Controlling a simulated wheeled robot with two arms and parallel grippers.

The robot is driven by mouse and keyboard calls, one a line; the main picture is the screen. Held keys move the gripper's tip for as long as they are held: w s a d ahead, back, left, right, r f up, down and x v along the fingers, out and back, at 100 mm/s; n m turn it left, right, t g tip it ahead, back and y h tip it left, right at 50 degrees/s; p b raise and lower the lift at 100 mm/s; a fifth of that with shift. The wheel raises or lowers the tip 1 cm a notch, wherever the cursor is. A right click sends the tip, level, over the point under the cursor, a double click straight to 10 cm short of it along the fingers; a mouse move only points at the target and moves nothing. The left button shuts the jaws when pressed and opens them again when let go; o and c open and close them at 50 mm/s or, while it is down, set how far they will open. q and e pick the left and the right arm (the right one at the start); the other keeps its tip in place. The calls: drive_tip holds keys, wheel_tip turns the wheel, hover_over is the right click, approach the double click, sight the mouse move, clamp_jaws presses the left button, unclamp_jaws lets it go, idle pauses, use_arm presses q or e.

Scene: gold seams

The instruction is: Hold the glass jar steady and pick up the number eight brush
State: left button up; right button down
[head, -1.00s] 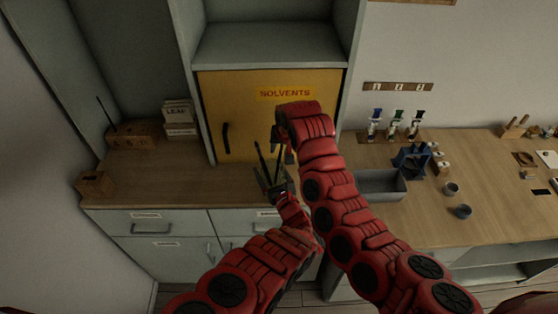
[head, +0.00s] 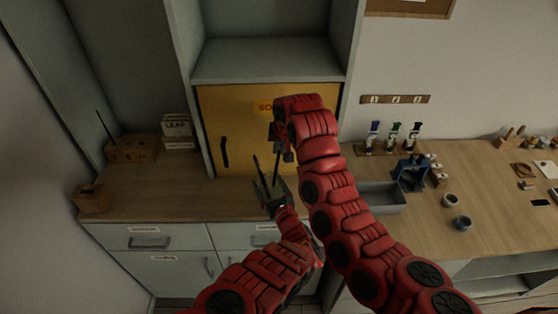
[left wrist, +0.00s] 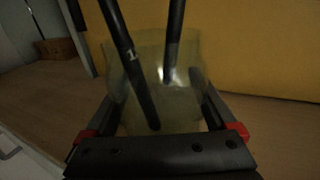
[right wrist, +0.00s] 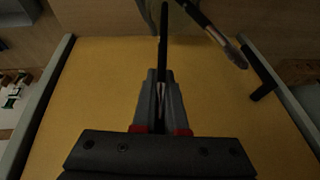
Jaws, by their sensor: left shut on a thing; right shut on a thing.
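The glass jar (left wrist: 185,112) is clear and yellowish in the left wrist view. My left gripper (head: 270,192) is shut on it and hides most of it in the head view. Two dark brushes stand in the jar. One leans left and carries a white "1" (left wrist: 131,57); its lower end sits deep in the jar. The other brush (left wrist: 175,35) ends higher inside the jar, and I cannot read a number on it. My right gripper (right wrist: 160,75) is shut on a dark brush handle (right wrist: 163,30) above the jar. The other brush (right wrist: 208,27) slants beside it.
The yellow solvents cabinet (head: 232,120) stands close behind both grippers. A grey tray (head: 383,200) lies right of my right arm, with small cups (head: 462,223) beyond. Wooden blocks (head: 90,198) stand at the left. The counter between is mostly clear.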

wheel_tip(320, 180, up, 12)
drive_tip(key=shift+r, duration=0.15)
use_arm(q)
drive_tip(key=o, duration=1.3)
drive_tip(key=shift+s, duration=0.1)
